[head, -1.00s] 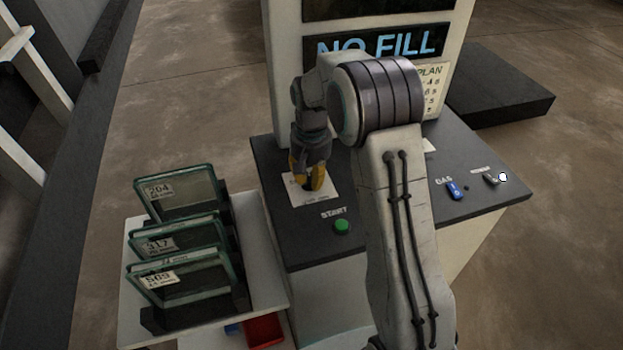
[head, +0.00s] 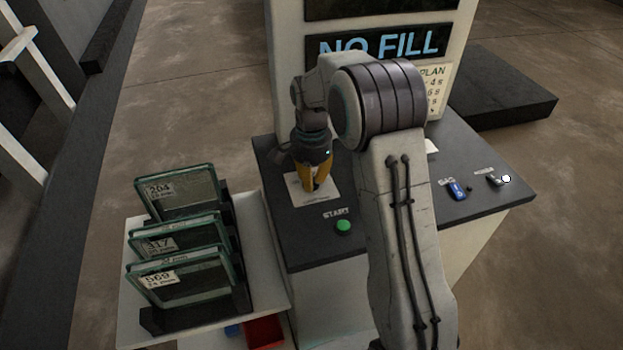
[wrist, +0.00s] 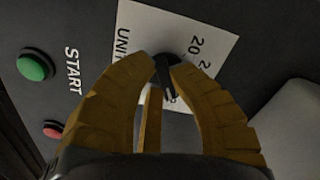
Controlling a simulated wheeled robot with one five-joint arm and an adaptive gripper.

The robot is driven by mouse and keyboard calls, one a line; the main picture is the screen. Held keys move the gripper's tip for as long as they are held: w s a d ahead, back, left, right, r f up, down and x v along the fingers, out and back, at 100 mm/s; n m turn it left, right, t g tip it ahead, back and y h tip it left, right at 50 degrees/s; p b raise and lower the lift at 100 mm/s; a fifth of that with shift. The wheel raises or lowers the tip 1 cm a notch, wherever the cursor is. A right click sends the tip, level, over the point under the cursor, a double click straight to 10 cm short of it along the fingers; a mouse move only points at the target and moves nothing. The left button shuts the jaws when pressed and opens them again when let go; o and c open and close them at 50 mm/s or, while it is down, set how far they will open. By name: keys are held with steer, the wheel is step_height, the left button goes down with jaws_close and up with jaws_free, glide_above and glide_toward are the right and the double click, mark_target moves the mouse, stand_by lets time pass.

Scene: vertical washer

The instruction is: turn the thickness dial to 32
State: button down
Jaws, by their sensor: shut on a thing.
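The thickness dial is a dark knob (wrist: 166,70) on a white printed plate (wrist: 207,40), which also shows in the head view (head: 327,198) on the dark panel. My gripper (head: 313,186) points down onto the plate with its yellow fingers. In the wrist view my gripper (wrist: 165,64) is shut on the dark knob, one finger on each side. Part of the scale shows "20" and other figures at the right. The fingers hide much of the dial and its lower scale, so I cannot read the setting.
A green START button (head: 343,228) lies in front of the plate, and a red button (wrist: 53,130) shows in the wrist view. A blue switch (head: 457,191) and a grey lever (head: 497,179) are at the right. Glass panes (head: 180,237) stand in a rack on the left.

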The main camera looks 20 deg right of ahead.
stand_by(0.4)
steer(key=c, duration=1.1)
jaws_free()
step_height(320, 180, up, 12)
stand_by(0.4)
